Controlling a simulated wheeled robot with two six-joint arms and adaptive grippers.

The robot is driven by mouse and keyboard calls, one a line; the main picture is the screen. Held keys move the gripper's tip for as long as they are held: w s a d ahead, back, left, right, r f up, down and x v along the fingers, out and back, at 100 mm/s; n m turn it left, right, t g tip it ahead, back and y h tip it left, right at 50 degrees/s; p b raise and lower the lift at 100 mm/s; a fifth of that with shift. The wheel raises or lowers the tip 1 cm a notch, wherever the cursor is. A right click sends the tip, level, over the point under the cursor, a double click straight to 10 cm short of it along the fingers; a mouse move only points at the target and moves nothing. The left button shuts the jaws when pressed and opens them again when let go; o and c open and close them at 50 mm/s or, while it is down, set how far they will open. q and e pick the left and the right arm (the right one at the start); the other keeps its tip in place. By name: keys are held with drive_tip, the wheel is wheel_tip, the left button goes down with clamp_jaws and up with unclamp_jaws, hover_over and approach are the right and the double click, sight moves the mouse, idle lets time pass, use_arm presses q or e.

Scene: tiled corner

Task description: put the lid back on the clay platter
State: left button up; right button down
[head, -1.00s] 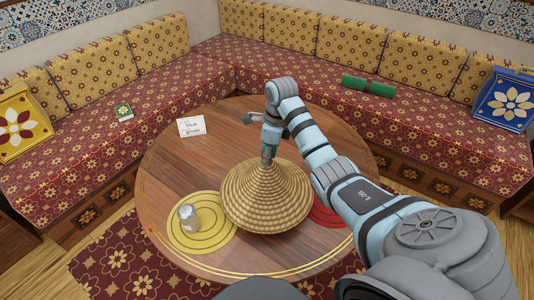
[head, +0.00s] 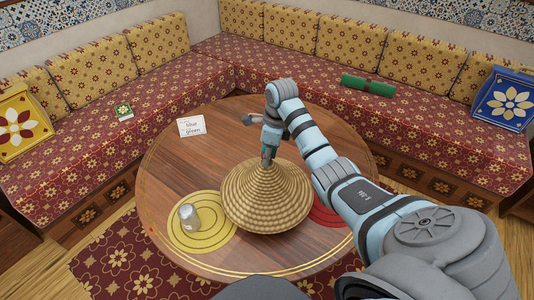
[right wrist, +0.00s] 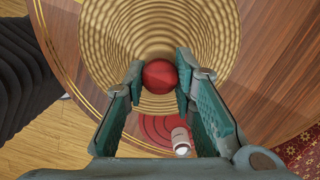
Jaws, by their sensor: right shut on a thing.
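The lid is a tan, woven-looking cone (head: 265,200) in the middle of the round table, roughly upright. Its red ball knob (right wrist: 160,76) shows in the right wrist view. My right gripper (head: 268,158) is at the top of the cone, shut on the knob with one finger on each side; the fingers also show in the right wrist view (right wrist: 158,80). The clay platter is not visible; I cannot tell whether it is under the cone. My left gripper is not in view.
The round wooden table (head: 190,150) has a yellow ringed mat (head: 205,240) with a small jar (head: 189,217) on it, left of the cone. A red mat (head: 326,213) lies to the right, partly behind my arm; a pale cylinder (right wrist: 181,141) shows there.

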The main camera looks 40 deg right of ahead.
drive_tip(key=shift+f, duration=0.25)
idle(0.4)
drive_tip(key=c, duration=1.2)
unclamp_jaws()
drive_tip(key=shift+c, duration=0.2)
drive_tip(key=shift+o, duration=0.6)
drive_tip(key=o, duration=0.4)
drive_tip(key=shift+c, duration=0.2)
wheel_tip(320, 180, up, 7)
drive_tip(key=p, duration=0.6)
drive_tip(key=shift+r+p, duration=0.15)
drive_tip(key=shift+p, duration=0.15)
